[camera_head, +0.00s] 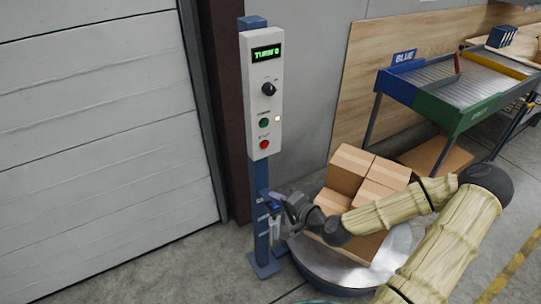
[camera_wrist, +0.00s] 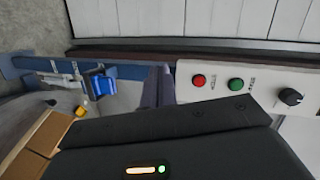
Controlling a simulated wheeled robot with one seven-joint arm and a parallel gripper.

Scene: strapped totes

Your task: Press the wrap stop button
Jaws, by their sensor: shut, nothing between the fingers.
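A pale control box (camera_head: 262,95) is fixed to a blue post (camera_head: 262,220). From top to bottom it has a green-lit display, a black knob (camera_head: 268,89), a green button (camera_head: 264,123) and a red button (camera_head: 264,144), which I take as the stop button. Labels are too small to read. The red button (camera_wrist: 198,81) and green button (camera_wrist: 236,85) also show in the wrist view. My gripper (camera_head: 284,199) is shut and empty beside the post, below the box. Its dark fingers (camera_wrist: 157,80) show left of the red button, apart from it in the wrist view.
A blue fitting (camera_wrist: 98,84) sits on the post near my gripper. Stacked cartons (camera_head: 365,178) stand on a round turntable (camera_head: 335,279) beside the post. A roller table (camera_head: 450,90) is at the back right. A white shutter door (camera_head: 100,150) fills the left.

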